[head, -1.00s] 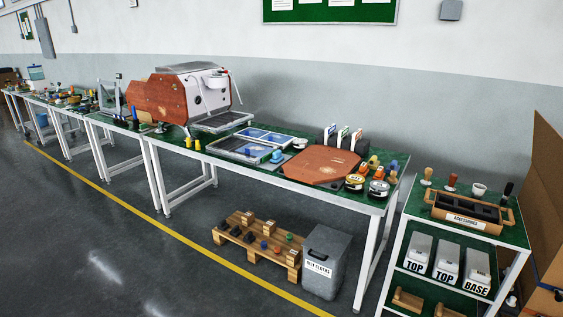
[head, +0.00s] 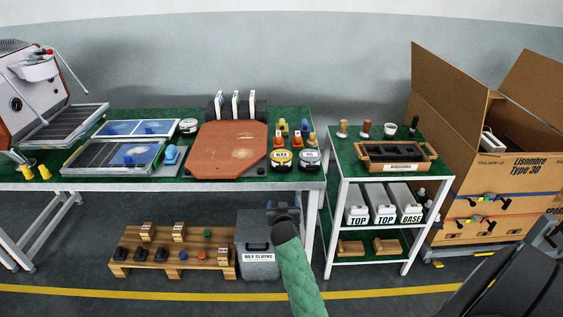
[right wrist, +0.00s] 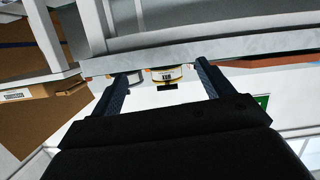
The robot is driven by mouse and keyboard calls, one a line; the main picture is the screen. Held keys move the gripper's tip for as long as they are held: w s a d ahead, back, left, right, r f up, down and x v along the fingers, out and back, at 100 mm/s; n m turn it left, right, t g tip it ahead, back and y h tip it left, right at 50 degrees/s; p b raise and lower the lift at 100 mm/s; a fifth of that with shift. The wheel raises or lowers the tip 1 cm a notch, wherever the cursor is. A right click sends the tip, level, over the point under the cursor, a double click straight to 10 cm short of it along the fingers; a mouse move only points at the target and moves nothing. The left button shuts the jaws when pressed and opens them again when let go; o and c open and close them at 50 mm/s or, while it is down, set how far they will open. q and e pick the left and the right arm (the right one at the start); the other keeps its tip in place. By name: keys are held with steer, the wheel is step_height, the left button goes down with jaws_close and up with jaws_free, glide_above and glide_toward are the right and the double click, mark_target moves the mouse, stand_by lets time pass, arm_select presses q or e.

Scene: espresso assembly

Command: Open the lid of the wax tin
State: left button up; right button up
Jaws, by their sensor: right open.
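Two round tins stand side by side at the right front corner of the green-topped bench. One has a yellow-rimmed label (head: 281,160), the other a paler label (head: 310,160). The print is too small to tell which is the wax tin. Both look closed. My right gripper (head: 284,208) is in front of the bench, below its top and apart from the tins. In the right wrist view its fingers (right wrist: 162,80) are spread and empty, with a yellow-rimmed tin (right wrist: 166,73) beyond them at the bench edge. My left gripper is not in view.
A brown board (head: 228,150) lies left of the tins, with small coloured knobbed tools (head: 291,132) behind them. A grey oily-cloths bin (head: 257,262) and a pallet (head: 175,255) sit under the bench. A shelf cart (head: 385,180) and open carton (head: 500,150) stand right.

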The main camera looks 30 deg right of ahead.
mark_target(282, 166)
arm_select(q)
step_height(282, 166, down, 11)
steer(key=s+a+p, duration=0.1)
steer(key=p, duration=0.1)
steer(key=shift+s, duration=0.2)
arm_select(e)
steer(key=shift+w+d+r+m+t+h, duration=0.15)
steer(key=shift+w+d+r+t+h, duration=0.25)
steer(key=shift+w+d+r, duration=1.5)
steer(key=shift+w+d+r+m+t+h, duration=0.15)
steer(key=shift+w+d+t, duration=0.65)
steer(key=shift+w, duration=2.35)
steer(key=shift+w+d+r+m+t+h, duration=0.1)
steer(key=shift+w+d+r+h, duration=0.25)
steer(key=shift+w+d+r, duration=1.25)
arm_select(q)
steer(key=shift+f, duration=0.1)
arm_select(e)
steer(key=shift+w+d+f, duration=0.25)
steer(key=shift+w+f, duration=0.4)
steer(key=shift+w, duration=0.25)
steer(key=shift+c, duration=0.4)
steer(key=c, duration=0.9)
arm_select(q)
steer(key=shift+p, duration=0.35)
arm_select(e)
steer(key=shift+r, duration=0.1)
steer(key=shift+r, duration=0.1)
